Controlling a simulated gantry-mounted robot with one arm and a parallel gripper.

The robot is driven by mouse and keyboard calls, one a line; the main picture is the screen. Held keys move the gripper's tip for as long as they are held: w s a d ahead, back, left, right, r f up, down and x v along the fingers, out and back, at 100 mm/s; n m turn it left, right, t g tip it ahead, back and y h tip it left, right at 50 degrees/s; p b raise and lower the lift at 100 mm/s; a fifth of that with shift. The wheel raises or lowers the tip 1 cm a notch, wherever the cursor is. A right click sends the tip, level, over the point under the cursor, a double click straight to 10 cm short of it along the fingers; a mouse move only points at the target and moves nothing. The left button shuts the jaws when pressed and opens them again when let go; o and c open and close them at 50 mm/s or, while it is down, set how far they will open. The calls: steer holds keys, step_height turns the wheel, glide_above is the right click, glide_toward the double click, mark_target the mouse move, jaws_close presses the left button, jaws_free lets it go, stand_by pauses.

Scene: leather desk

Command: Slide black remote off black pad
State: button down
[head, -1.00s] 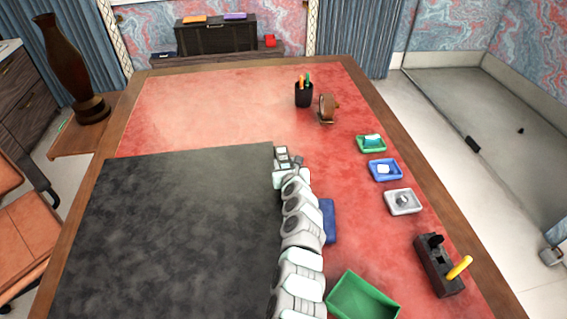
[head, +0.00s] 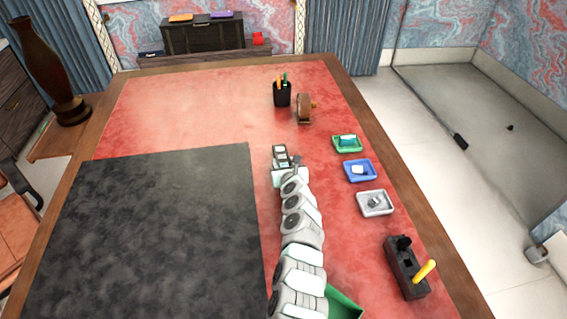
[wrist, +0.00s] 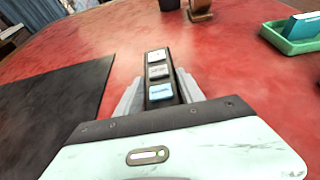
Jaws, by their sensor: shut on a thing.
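The black remote (wrist: 146,72), with pale and blue buttons, is held between the fingers of my gripper (wrist: 158,92) in the wrist view. In the head view the remote (head: 280,153) pokes out past my gripper (head: 283,166). The black pad (head: 150,230) covers the left front of the desk, and it also shows at left in the wrist view (wrist: 50,110). The remote is over the red leather, right of the pad's edge with a strip of red between. Whether its underside touches the leather is hard to tell.
A pen cup (head: 282,96) and a brown round-faced object (head: 304,110) stand beyond. Green (head: 347,144), blue (head: 360,171) and grey trays (head: 375,204) line the right, with a black holder (head: 405,268) nearer. A green bin (head: 343,303) is partly hidden by my arm.

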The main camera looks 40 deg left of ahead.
steer(key=c, duration=0.6)
jaws_free()
steer(key=shift+c, duration=0.2)
steer(key=shift+s, duration=0.1)
steer(key=p+v, duration=0.4)
steer(key=shift+s+r, duration=0.1)
steer(key=shift+r, duration=0.15)
steer(key=shift+p+v, duration=1.35)
steer(key=shift+v, duration=1.8)
steer(key=shift+d+f, duration=0.1)
steer(key=shift+f, duration=0.05)
